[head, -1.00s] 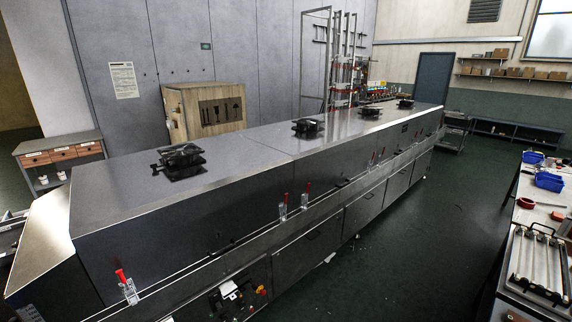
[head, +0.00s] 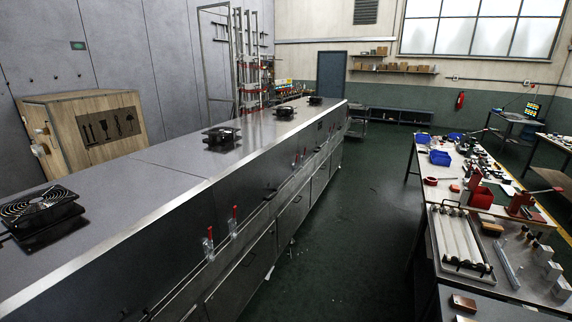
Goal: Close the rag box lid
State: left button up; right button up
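I cannot make out a rag box or its lid in the head view. Neither of my grippers shows. A wooden crate (head: 88,132) with dark handling marks on its side stands behind the dryer at the left; nothing shows it to be the rag box.
The long steel tunnel dryer (head: 168,180) with black fans on top runs from the near left into the distance. A workbench (head: 419,222) at the right holds blue bins (head: 440,158), red tools and a roller frame (head: 459,240). Dark green floor (head: 353,215) lies clear between them.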

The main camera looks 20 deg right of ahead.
aim_at(477, 176)
jog(key=i+l+z, duration=0.1)
jog(key=i+z, duration=1.5)
jog(key=i+j+z, duration=0.1)
jog(key=i+z, duration=0.3)
jog(key=i+j+z, duration=0.25)
jog(key=i+z, duration=0.15)
jog(key=i, duration=0.15)
